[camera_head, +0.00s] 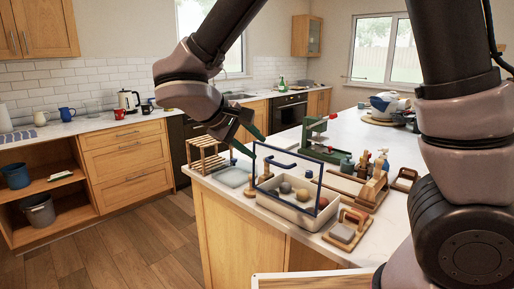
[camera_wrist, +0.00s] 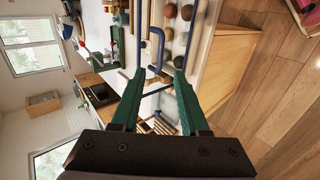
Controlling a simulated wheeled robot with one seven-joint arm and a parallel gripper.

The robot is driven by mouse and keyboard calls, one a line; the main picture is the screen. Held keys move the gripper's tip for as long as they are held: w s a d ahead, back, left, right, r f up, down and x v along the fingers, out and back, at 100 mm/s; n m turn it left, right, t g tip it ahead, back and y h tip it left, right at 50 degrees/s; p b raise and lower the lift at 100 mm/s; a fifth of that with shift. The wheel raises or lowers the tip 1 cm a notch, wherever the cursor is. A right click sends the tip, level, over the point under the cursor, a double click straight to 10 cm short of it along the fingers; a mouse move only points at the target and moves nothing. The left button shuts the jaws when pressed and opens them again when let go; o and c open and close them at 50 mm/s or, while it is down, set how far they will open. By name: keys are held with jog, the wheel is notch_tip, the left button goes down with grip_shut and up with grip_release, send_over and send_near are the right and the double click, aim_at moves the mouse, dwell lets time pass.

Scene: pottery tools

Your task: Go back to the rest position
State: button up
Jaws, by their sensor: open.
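My gripper (camera_head: 250,143) is above the counter's near left end, over the white tray with the blue frame. In the wrist view its two green fingers (camera_wrist: 158,76) are spread apart with nothing held between them. The blue frame's handle (camera_wrist: 155,48) shows just beyond and between the fingertips in that view; I cannot tell how close it is. The white tray (camera_head: 290,213) stands on the counter and holds several balls, grey, tan and reddish. Its blue frame (camera_head: 318,187) rises above it.
A wooden rack (camera_head: 205,157) and a grey shallow tray (camera_head: 233,178) lie left of the white tray. A green clamp-like tool (camera_head: 322,150), bottles and wooden tools crowd its right side. A wooden block tool (camera_head: 347,230) sits near the front edge. The far countertop has free room.

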jog(key=s+d+r+m+y, duration=0.2)
jog(key=d+r+m+y, duration=0.2)
jog(key=d, duration=0.8)
jog(key=s+d+r+m+y, duration=0.2)
jog(key=d+r+m+y, duration=0.2)
jog(key=d+r+m, duration=0.4)
jog(key=d+m, duration=0.1)
jog(key=d, duration=0.3)
jog(key=shift+s+y, duration=0.25)
jog(key=shift+y, duration=0.15)
